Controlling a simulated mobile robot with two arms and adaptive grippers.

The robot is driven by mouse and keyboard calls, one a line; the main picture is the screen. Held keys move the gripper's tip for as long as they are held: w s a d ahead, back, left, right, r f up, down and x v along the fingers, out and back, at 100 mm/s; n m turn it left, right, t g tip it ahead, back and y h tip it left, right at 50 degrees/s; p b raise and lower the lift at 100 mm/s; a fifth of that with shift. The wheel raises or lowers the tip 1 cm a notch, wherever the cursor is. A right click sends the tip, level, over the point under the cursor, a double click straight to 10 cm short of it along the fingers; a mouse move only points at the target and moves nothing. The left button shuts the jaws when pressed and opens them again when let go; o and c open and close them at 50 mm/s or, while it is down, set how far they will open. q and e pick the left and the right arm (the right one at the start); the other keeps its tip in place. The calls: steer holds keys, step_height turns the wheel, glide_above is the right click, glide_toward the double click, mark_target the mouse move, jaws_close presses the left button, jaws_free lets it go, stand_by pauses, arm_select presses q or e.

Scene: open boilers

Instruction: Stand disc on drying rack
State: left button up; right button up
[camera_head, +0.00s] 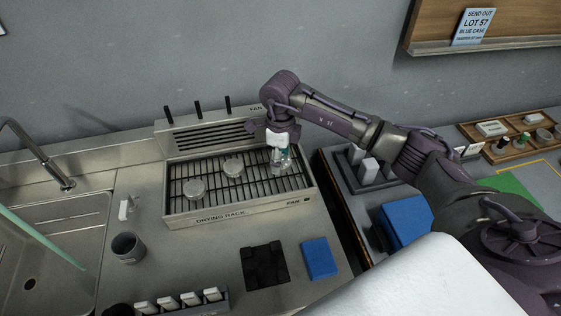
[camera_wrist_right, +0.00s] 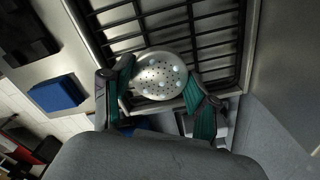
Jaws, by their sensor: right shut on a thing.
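The drying rack (camera_head: 239,214) is a metal tray with a dark wire grid and a labelled front edge. My right gripper (camera_head: 280,167) is over the right part of the grid. In the right wrist view my right gripper (camera_wrist_right: 166,98) has its green fingers on both sides of a shiny perforated disc (camera_wrist_right: 160,76) and is shut on it. The disc shows small in the head view (camera_head: 278,168); whether it touches the grid I cannot tell. My left gripper is not in view.
A sink (camera_head: 40,265) with a tap is at left. A dark cup (camera_head: 128,247), a black pad (camera_head: 265,266) and a blue block (camera_head: 319,258) stand in front of the rack. A wooden tray (camera_head: 510,135) is at far right. The grid's front left is free.

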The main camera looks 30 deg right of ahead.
step_height(320, 180, down, 2)
steer(key=shift+s+f+p, duration=0.1)
steer(key=shift+f+p, duration=0.05)
steer(key=shift+p, duration=0.3)
steer(key=shift+f, duration=0.25)
steer(key=shift+f, duration=0.1)
steer(key=shift+f+b, duration=0.15)
steer(key=shift+b, duration=0.15)
steer(key=o, duration=1.3)
steer(key=shift+c, duration=0.2)
steer(key=shift+r, duration=0.2)
